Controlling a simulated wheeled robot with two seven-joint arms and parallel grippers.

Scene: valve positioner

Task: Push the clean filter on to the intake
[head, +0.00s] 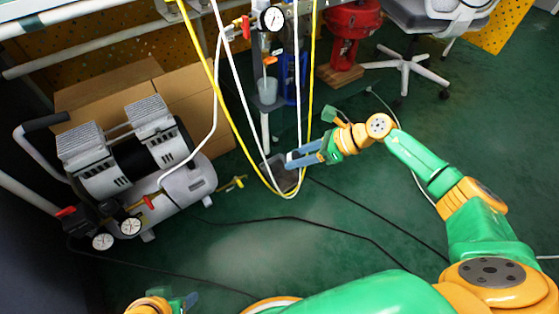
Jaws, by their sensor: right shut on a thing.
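My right gripper (306,155) reaches in from the right, with its blue-grey fingers pointing left, beside the hanging hoses. The air compressor (190,184) stands on the floor at the left, with a silver tank and two finned heads. The fingers are well apart from it, to its right. I cannot make out the intake. My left gripper (190,300) only partly shows at the bottom edge; its opening cannot be told.
Yellow and white hoses (238,132) hang between the compressor and my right gripper. Cardboard boxes (185,92) stand behind the compressor. Black cables cross the green floor (270,240), otherwise clear in front.

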